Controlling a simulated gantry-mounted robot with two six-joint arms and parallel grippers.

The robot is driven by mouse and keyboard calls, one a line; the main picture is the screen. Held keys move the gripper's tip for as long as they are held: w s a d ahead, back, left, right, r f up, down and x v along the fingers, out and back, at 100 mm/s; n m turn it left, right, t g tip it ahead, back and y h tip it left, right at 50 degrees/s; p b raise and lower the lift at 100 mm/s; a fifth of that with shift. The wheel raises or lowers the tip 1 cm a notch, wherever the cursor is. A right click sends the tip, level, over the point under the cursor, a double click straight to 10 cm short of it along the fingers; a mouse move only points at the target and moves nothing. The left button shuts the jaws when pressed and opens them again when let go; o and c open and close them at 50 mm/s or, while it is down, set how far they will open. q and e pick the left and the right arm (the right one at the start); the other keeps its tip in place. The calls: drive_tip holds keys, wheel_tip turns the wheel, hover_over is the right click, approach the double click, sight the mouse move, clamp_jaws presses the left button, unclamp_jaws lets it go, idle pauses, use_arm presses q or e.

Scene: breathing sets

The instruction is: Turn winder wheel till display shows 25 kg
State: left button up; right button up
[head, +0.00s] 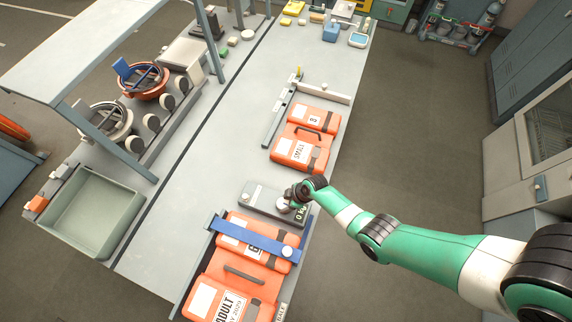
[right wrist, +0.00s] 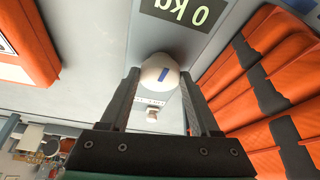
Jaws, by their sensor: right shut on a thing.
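The winder wheel is a white round knob with a blue mark (right wrist: 159,76), on a grey device (head: 258,198) lying on the bench. My right gripper (head: 291,199) reaches down over the device from the right, and in the right wrist view its fingers are shut on the wheel from both sides. The wheel is partly hidden by the gripper in the head view. The display (right wrist: 185,10) on the device reads 0 kg, upside down in the right wrist view; it also shows beside the gripper in the head view (head: 300,214). My left gripper is not in view.
A green tray (head: 94,245) stands at left. The bench's middle strip is bare.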

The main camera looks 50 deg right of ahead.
drive_tip(key=m, duration=0.1)
drive_tip(key=m+h, duration=0.1)
drive_tip(key=m, duration=0.1)
drive_tip(key=m+h+p, duration=0.1)
drive_tip(key=m, duration=0.1)
drive_tip(key=shift+a+t, duration=0.3)
drive_tip(key=shift+t, duration=0.1)
drive_tip(key=m+h, duration=0.1)
drive_tip(key=m, duration=0.4)
drive_tip(key=shift+a+h+b, duration=0.15)
drive_tip(key=shift+h+b, duration=0.15)
drive_tip(key=shift+h, duration=0.1)
drive_tip(key=shift+g, duration=0.3)
drive_tip(key=o, duration=1.4)
drive_tip(key=shift+c, duration=0.2)
drive_tip(key=shift+r, duration=0.1)
